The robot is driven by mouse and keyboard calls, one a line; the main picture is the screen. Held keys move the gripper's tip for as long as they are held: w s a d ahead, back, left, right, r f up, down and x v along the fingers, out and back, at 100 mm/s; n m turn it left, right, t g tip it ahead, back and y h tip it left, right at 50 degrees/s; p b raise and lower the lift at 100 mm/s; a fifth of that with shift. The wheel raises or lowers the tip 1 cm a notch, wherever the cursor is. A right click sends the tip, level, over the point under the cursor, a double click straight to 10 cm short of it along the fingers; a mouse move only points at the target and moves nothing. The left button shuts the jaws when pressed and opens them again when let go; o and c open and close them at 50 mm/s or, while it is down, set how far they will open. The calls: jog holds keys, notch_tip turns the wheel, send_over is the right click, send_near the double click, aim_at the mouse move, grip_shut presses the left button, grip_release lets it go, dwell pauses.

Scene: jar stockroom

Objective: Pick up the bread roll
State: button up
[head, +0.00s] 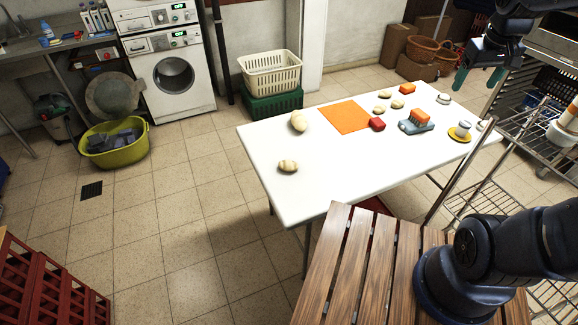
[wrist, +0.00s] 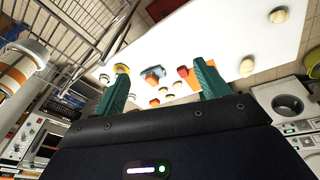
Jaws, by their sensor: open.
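Several bread-like pieces lie on the white table (head: 262,150); I cannot tell for sure which is the bread roll. A scored tan roll (head: 288,166) lies alone near the table's left front edge. A larger pale, lumpy piece (head: 299,122) lies behind it, left of the orange mat. Smaller rolls (head: 384,95) lie beyond the mat. The wrist view shows the scored roll (wrist: 278,15) at upper right and the lumpy piece (wrist: 246,67) beside the right finger. My gripper (head: 478,78) is open, empty and raised at upper right, apart from the table; its teal fingers also show in the wrist view (wrist: 160,70).
On the table are an orange mat (head: 346,118), a red block (head: 377,124), a blue-grey object with an orange top (head: 416,122) and a yellow saucer (head: 460,136). A wire rack (head: 500,165) stands at right. A slatted wooden surface (head: 345,265) is in front. The table's left half is mostly clear.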

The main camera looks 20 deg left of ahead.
jog(key=w+a+f+n+g, duration=0.1)
jog(key=w+a+f+n, duration=0.2)
jog(key=a, duration=0.4)
jog(key=w+a+f+n, duration=0.2)
jog(key=w+a, duration=0.3)
jog(key=a, duration=0.2)
jog(key=n+h, duration=0.4)
jog(key=n, duration=0.8)
send_over(286, 162)
jog(key=s+a, duration=0.2)
jog(key=a, duration=0.2)
notch_tip(286, 162, down, 31)
jog(key=x, duration=1)
jog(key=shift+w+d, duration=0.25)
jog(key=c, duration=1.1)
jog(key=shift+o, duration=0.2)
jog(key=shift+r, duration=0.1)
notch_tip(286, 162, up, 20)
